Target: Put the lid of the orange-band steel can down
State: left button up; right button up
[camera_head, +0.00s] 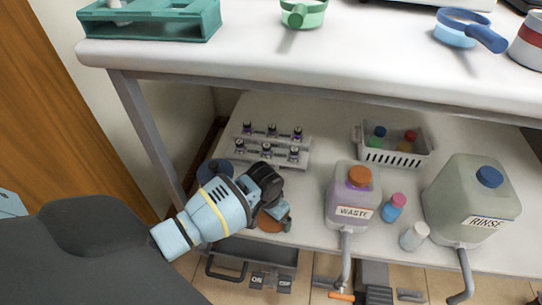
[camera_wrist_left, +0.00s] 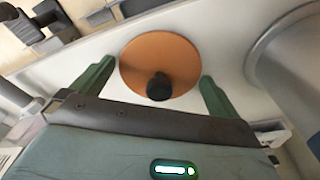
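An orange round lid (camera_head: 268,223) with a black knob lies on the white lower shelf near its front edge, partly hidden by my left gripper (camera_head: 279,216). In the left wrist view the lid (camera_wrist_left: 178,55) appears flat on the white surface. My left gripper (camera_wrist_left: 157,72) has its two green fingers wide apart, one on each side of the lid, with a gap to the knob. A grey cylindrical can (camera_wrist_left: 298,68) stands close beside the lid; it also shows partly behind my left arm (camera_head: 211,168). No orange band is visible on it. My right gripper is out of view.
A waste jug (camera_head: 352,185), a rinse jug (camera_head: 470,200) and small bottles (camera_head: 393,207) stand to the right on the shelf. A vial rack (camera_head: 270,150) and a white basket (camera_head: 396,157) sit behind. The upper table (camera_head: 300,75) overhangs the shelf.

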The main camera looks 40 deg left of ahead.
aim_at(268, 221)
pick_arm(q)
jog(key=shift+r, duration=0.2)
notch_tip(268, 221, up, 12)
jog(key=s+p, duration=0.1)
jog(key=p, duration=0.4)
jog(key=shift+s, duration=0.2)
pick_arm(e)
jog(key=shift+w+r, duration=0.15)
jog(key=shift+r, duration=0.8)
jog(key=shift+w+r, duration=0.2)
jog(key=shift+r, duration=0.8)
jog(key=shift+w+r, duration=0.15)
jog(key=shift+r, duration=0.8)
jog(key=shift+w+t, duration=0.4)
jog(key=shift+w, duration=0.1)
